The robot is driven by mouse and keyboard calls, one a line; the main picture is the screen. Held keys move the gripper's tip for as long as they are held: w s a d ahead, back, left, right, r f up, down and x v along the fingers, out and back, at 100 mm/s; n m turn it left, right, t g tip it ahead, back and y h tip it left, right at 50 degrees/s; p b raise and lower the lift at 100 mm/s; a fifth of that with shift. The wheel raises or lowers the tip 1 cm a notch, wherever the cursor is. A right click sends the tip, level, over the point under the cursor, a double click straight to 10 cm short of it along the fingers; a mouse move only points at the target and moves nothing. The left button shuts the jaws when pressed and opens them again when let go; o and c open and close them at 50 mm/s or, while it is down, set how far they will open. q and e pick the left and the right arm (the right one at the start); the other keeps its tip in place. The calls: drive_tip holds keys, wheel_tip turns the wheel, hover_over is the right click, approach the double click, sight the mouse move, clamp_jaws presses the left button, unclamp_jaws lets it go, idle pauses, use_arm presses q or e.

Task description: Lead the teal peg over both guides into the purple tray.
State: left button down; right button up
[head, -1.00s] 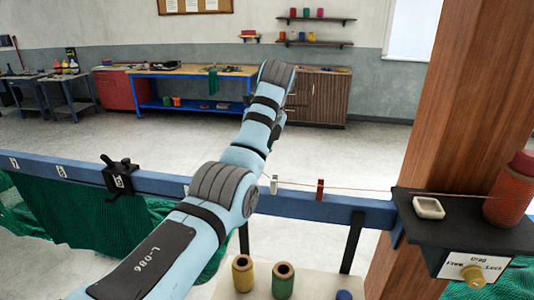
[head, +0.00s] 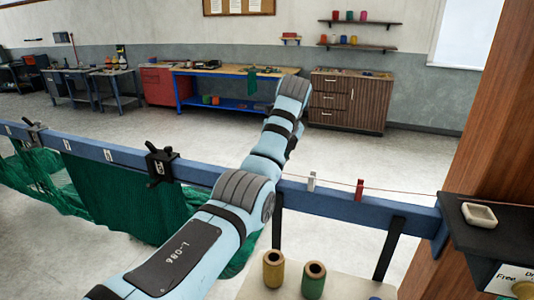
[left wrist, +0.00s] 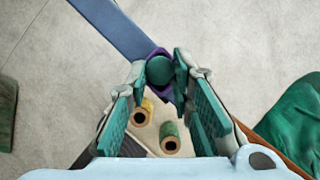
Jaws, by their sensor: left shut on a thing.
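In the left wrist view my left gripper (left wrist: 161,68) is shut on the teal peg (left wrist: 160,70), whose round end shows between the fingertips. A purple rim (left wrist: 154,54), which may be the purple tray, shows around and below the peg at the end of the blue rail. I cannot tell whether they touch. In the head view my arm hides the gripper, peg and purple thing. A pale upright piece (head: 312,181) and a red one (head: 360,189) stand on the rail, possibly the guides. A thin reddish line passes along them. My right gripper is not in view.
The blue rail (head: 330,204) crosses the view, with a black clamp (head: 161,163) and green net (head: 130,205) at left. A yellow spool (head: 273,269) and green spool (head: 314,280) stand on a pale surface below. A pale dish (head: 479,214) sits on the dark shelf at right.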

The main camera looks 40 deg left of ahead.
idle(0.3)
use_arm(q)
drive_tip(key=shift+d+p, duration=0.15)
drive_tip(key=shift+p, duration=0.2)
drive_tip(key=shift+f, duration=0.25)
idle(0.6)
drive_tip(key=c, duration=1.3)
unclamp_jaws()
drive_tip(key=shift+c, duration=0.2)
